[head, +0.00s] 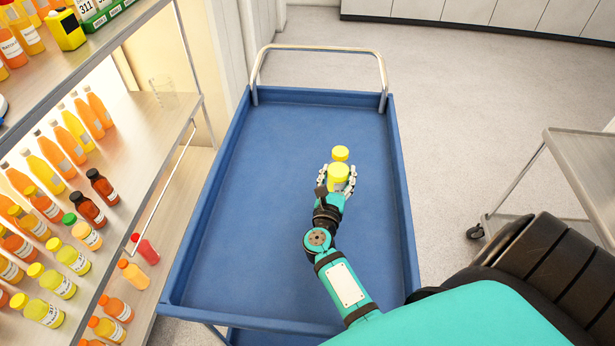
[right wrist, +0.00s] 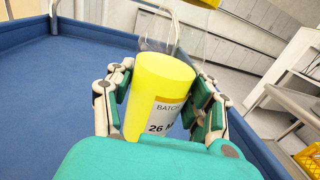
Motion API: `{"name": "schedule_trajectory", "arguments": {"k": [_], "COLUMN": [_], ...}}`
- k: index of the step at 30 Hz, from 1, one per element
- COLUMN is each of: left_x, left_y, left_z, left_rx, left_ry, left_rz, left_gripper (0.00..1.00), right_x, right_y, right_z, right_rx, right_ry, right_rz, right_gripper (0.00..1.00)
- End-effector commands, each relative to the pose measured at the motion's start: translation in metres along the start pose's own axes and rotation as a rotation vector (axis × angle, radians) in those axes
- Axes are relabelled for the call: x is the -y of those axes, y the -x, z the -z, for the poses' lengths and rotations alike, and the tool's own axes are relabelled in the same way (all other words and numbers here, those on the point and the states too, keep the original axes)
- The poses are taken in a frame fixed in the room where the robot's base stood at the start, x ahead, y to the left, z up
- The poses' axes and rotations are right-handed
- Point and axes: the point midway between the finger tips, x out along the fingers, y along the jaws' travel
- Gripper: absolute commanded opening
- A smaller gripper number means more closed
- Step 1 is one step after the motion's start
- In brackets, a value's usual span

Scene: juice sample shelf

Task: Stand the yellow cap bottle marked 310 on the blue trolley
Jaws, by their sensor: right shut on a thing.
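My right gripper (head: 337,184) is shut around a clear bottle of yellow juice (right wrist: 158,90), with fingers on both sides of it in the right wrist view (right wrist: 162,108). The bottle's yellow cap (head: 340,153) shows in the head view. Its label reads "BATCH" and "26 M"; the number 310 is not visible. The bottle looks roughly upright over the right half of the blue trolley (head: 270,200). I cannot tell whether its base touches the trolley's surface; the hand hides the base. My left gripper is not in view.
The trolley is otherwise bare, with raised edges and a metal handle (head: 318,48) at the far end. A shelf with several bottles (head: 160,115) stands along the left. A grey cart (head: 585,165) stands at the right.

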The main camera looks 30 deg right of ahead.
Motion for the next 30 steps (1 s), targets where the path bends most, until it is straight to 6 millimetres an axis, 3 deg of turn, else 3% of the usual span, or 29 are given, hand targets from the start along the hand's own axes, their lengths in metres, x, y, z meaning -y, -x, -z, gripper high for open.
{"name": "schedule_trajectory", "arguments": {"k": [2,8,21,30], "left_x": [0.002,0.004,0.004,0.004], "left_y": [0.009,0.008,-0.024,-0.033], "left_z": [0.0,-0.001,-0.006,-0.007], "left_rx": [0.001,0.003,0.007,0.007], "left_ry": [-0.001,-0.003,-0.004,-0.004], "left_rz": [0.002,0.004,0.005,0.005], "left_gripper": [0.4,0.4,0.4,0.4], "right_x": [-0.001,-0.002,-0.008,-0.009], "right_y": [-0.004,-0.023,-0.133,-0.159], "right_z": [-0.002,0.004,0.017,0.018], "right_rx": [-0.001,0.005,0.004,0.003], "right_ry": [0.0,0.001,0.001,0.001], "right_rz": [0.031,0.055,0.054,0.053], "right_gripper": [0.03,0.03,0.03,0.03]}}
